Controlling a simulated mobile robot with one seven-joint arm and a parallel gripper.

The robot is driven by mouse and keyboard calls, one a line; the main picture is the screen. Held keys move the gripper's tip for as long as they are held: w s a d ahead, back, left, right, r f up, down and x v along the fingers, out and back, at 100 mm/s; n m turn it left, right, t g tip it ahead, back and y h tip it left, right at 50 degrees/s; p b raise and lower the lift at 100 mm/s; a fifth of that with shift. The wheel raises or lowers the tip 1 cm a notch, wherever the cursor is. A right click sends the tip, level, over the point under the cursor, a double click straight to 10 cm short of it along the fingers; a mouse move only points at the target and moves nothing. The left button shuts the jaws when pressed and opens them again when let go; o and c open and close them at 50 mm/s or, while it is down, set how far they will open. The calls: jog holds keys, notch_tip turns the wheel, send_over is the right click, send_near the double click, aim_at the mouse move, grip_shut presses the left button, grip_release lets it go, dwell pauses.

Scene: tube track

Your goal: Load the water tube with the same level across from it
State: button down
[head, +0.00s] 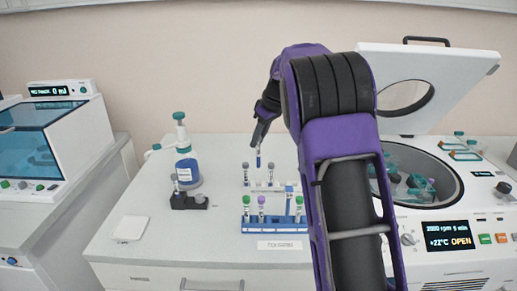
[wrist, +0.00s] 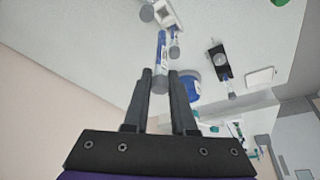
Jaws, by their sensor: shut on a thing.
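My gripper (head: 260,135) is shut on a slim tube (head: 258,159) with blue liquid, held upright in the air above the racks; in the wrist view the tube (wrist: 161,52) sits between the fingertips of the gripper (wrist: 160,76). A white rack (head: 278,184) below holds grey-capped tubes.
A blue-liquid bottle (head: 187,172) and a black holder (head: 188,201) with a grey-capped tube stand left of the racks. A white pad (head: 130,228) lies at the front left. The raised lid (head: 425,85) stands behind the centrifuge bowl. A blue-windowed device (head: 50,125) is far left.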

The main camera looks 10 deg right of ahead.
jog(key=shift+r, duration=0.2)
jog(key=shift+r+p, duration=0.65)
jog(key=shift+r, duration=1.25)
